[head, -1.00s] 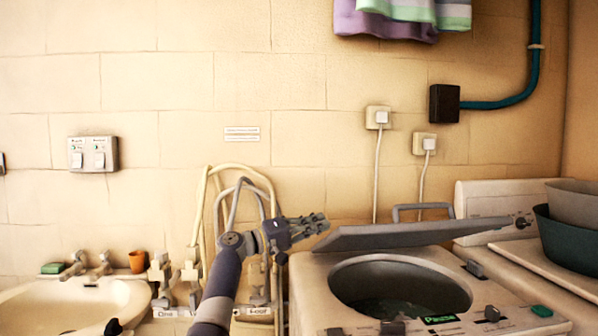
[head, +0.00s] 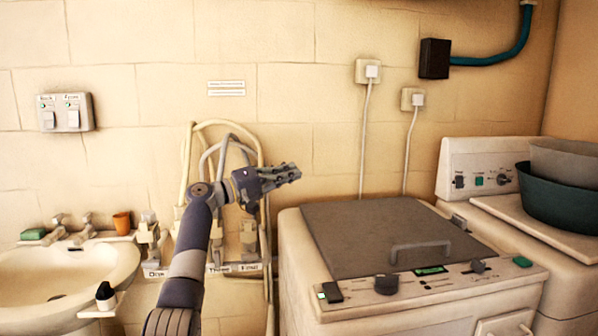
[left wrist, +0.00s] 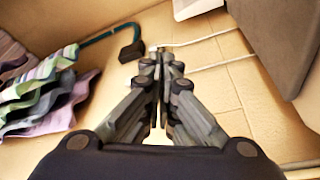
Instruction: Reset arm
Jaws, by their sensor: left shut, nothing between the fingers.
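My left gripper (head: 284,175) is raised in front of the tiled wall, left of and above the washing machine (head: 300,262). Its fingers point to the right, and they are shut and empty. In the left wrist view the two fingers of the left gripper (left wrist: 160,62) lie close together with nothing between them. The grey lid (head: 385,232) of the washing machine lies closed over its tub. My right gripper is not in view.
A washbasin (head: 85,270) with taps, an orange cup (head: 122,222) and a green soap (head: 33,234) stands at left. Hoses (head: 187,160) hang behind my arm. A teal basin (head: 560,202) sits on the machine at right. Striped cloths (left wrist: 40,95) hang in the left wrist view.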

